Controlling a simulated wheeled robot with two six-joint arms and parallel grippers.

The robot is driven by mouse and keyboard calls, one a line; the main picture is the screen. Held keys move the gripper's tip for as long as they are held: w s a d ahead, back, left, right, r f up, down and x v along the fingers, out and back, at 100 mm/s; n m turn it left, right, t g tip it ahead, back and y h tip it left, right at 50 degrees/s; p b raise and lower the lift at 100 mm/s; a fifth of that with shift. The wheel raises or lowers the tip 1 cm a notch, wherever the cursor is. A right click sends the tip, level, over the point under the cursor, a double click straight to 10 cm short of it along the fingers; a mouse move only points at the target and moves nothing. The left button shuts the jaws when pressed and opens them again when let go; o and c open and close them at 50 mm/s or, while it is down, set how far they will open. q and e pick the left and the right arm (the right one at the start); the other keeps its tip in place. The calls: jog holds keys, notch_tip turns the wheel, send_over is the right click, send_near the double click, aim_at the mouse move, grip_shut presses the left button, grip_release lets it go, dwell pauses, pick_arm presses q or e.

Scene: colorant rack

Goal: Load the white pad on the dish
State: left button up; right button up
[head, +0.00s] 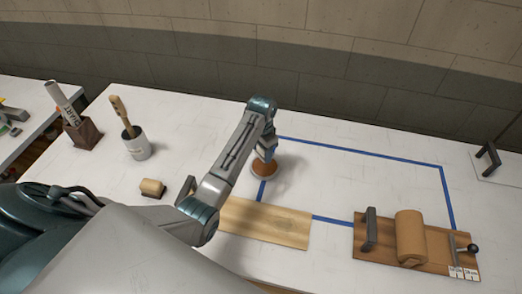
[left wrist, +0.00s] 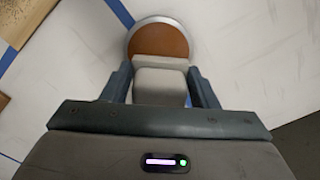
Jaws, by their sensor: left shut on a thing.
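The dish (head: 264,172) is round with a pale rim and a reddish-brown inside. It stands on the white table near the left side of the blue tape outline. In the left wrist view the dish (left wrist: 158,40) lies just beyond my fingertips. My left gripper (head: 265,152) points down over the dish. It is shut on the white pad (left wrist: 160,85), a pale block between the two fingers. The pad's far edge overlaps the dish in that view; I cannot tell whether they touch. In the head view the pad is hidden or too small to make out. My right gripper is not in view.
A board with a brown roll (head: 410,238) stands right. A cup with a brush (head: 136,145), a dark holder (head: 83,133) and a tan block (head: 152,187) stand left. The taped area is mostly clear.

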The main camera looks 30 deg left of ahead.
aim_at(262, 167)
pick_arm(q)
jog(key=shift+f, duration=2.7)
jog(key=shift+d+f, duration=0.1)
jog(key=shift+f, duration=0.5)
dwell(0.4)
jog(key=shift+r, duration=3.55)
jog(key=shift+s, duration=0.1)
